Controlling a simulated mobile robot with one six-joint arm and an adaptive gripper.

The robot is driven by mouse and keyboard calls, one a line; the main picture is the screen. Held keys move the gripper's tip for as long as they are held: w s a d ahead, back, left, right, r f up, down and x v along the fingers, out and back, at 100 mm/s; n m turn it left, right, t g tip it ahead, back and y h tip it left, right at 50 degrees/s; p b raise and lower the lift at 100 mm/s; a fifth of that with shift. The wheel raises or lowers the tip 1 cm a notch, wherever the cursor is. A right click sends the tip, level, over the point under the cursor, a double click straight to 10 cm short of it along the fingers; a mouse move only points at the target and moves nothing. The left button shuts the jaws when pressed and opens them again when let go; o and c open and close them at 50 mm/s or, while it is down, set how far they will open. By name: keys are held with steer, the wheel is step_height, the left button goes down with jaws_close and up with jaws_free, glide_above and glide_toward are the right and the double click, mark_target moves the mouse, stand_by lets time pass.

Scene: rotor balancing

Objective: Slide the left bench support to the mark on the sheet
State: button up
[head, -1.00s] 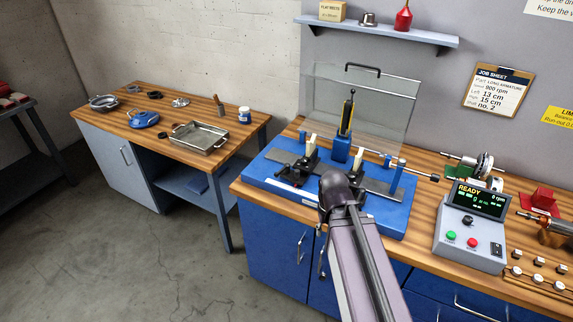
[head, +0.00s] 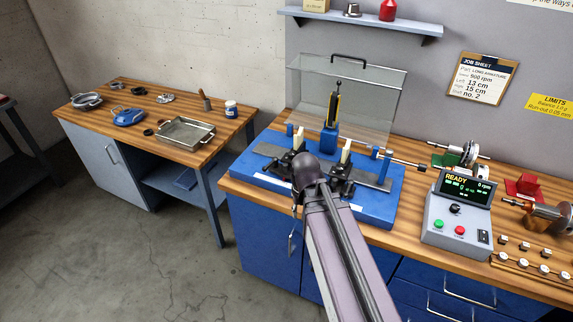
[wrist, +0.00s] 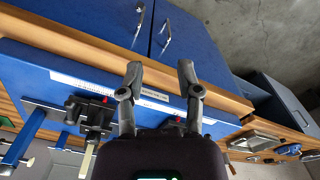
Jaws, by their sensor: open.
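The blue balancing bench (head: 375,209) carries two black supports with cream posts. The left bench support (head: 298,139) shows partly behind my dark wrist in the head view. The right support (head: 346,152) stands to its right and also shows at the left of the wrist view (wrist: 93,116). My gripper (wrist: 160,72) is open, its two fingers apart and empty over the bench's front edge. The job sheet (head: 482,79) on the wall reads left 13 cm, right 15 cm.
A clear hinged guard (head: 365,95) stands behind the bench. A control box (head: 457,215) reading READY and a rotor (head: 470,153) are to the right. A side table with a metal tray (head: 186,134) is at the left. Open floor lies in front.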

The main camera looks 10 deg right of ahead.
mark_target(285, 165)
steer(key=w+r+m+p, duration=0.4)
steer(key=w+m, duration=0.3)
steer(key=w, duration=0.6)
steer(key=w+r+m+p, duration=0.4)
steer(key=w+m, duration=0.4)
steer(key=w, duration=0.6)
steer(key=shift+r+p, duration=0.35)
steer(key=shift+r, duration=0.2)
steer(key=shift+f, duration=0.2)
step_height(285, 165, down, 13)
steer(key=b, duration=1.3)
steer(key=shift+f+b, duration=0.2)
steer(key=shift+b, duration=0.2)
jaws_close()
